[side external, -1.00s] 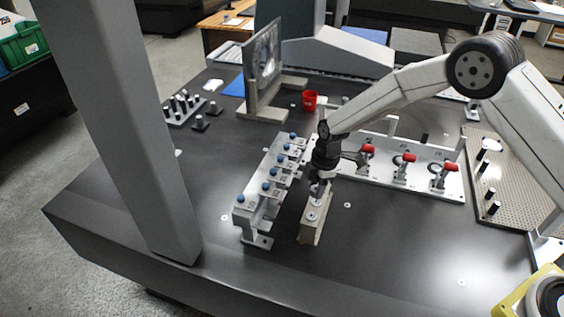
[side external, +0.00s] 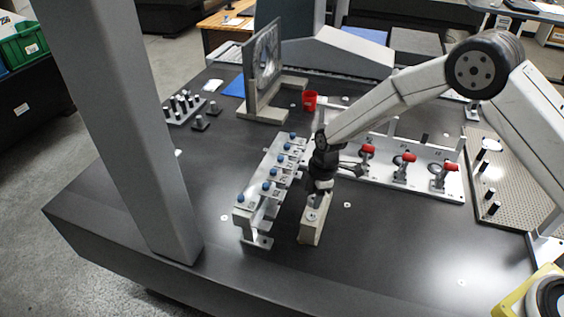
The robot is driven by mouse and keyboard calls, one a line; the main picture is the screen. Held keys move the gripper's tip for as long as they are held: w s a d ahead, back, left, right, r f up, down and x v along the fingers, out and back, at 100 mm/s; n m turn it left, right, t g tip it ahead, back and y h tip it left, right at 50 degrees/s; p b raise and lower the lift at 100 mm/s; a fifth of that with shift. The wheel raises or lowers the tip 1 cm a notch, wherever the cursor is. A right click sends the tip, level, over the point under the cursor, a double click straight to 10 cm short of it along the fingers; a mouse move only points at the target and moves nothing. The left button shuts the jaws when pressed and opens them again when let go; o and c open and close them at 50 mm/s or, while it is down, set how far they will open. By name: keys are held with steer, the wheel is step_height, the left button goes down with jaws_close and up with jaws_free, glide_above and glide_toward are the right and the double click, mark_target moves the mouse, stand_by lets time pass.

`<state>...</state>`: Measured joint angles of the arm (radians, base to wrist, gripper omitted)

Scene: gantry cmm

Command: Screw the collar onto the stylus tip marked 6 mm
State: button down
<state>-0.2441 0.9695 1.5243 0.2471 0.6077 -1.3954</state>
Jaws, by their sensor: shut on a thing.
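My gripper (side external: 318,190) points down over the upper end of a beige upright block (side external: 311,226). It is shut on a small grey piece, apparently the collar, largely hidden between the fingers. I cannot tell whether the collar touches anything on the block. Left of it stands a light metal rack (side external: 246,221) with a row of blue-tipped parts (side external: 267,186). Small labels sit along the rack, but the 6 mm mark is too small to read.
A plate with red-handled clamps (side external: 404,158) stands close behind and right of my gripper. A red cup (side external: 309,100) and a framed upright plate (side external: 263,65) are farther back. A grey column (side external: 130,130) rises at left.

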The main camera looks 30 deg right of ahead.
mark_target(312, 215)
steer(key=shift+f, duration=1.95)
steer(key=shift+f, duration=0.4)
stand_by(1.1)
steer(key=shift+m+t, duration=0.4)
steer(key=shift+m, duration=2.1)
steer(key=shift+m, duration=0.3)
steer(key=shift+m+t+h, duration=0.3)
steer(key=shift+m+h, duration=0.2)
steer(key=shift+m, duration=1.8)
steer(key=shift+w+d, duration=0.1)
steer(key=shift+m, duration=0.4)
